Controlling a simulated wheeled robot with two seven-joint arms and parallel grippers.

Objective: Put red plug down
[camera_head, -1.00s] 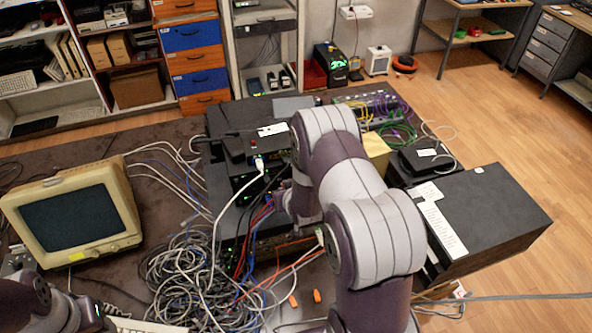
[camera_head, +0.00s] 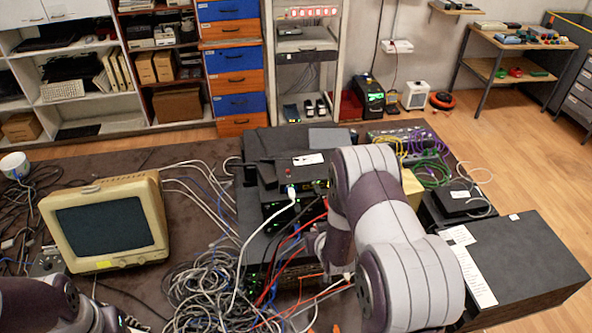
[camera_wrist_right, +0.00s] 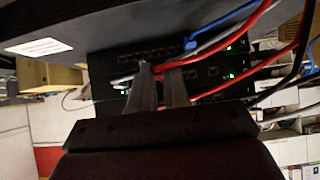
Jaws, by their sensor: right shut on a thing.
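In the right wrist view, my right gripper (camera_wrist_right: 162,88) has its fingers close together in front of the ports of a black network device (camera_wrist_right: 205,72). It is shut on the red plug (camera_wrist_right: 158,69), at the end of a red cable (camera_wrist_right: 228,38) that runs up to the right. The plug is mostly hidden by the fingers, and I cannot tell whether it touches a port. In the head view, my right arm hides the gripper's fingertips and the plug. My left arm shows at the lower left, with its fingers out of view.
A blue cable (camera_wrist_right: 217,33) and another red cable run close to the right fingers. A heap of grey cables (camera_head: 200,292) lies left of the device stack. A beige monitor (camera_head: 105,222) stands at the left, and a black box (camera_head: 525,255) at the right.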

